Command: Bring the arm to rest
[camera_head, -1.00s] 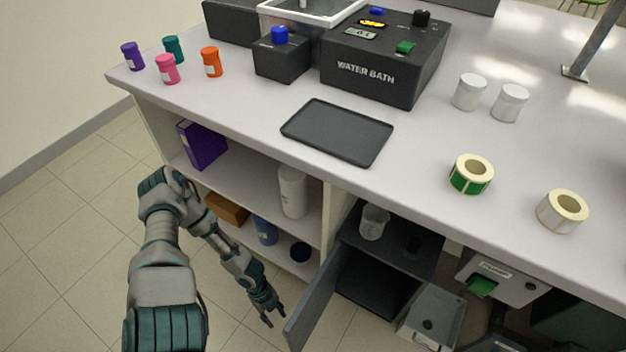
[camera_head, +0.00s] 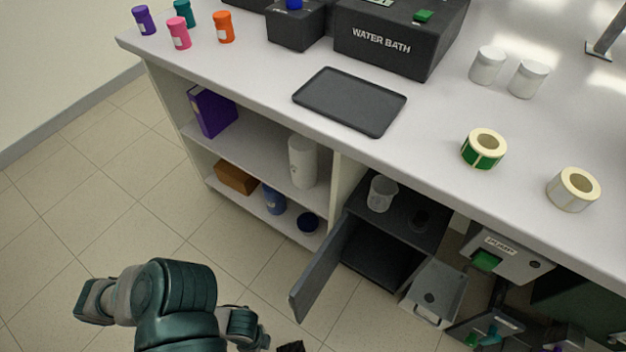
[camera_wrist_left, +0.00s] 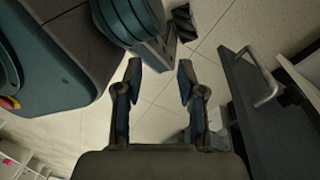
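My left arm (camera_head: 175,300) is folded low at the bottom of the head view, apart from the bench. My right gripper is in neither view.
An open grey cabinet door (camera_head: 325,270) juts out near my left arm; a dark panel with a metal handle (camera_wrist_left: 265,82) shows in the wrist view. The bench holds a black tray (camera_head: 350,100) and a water bath (camera_head: 400,42). Floor at the left is clear.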

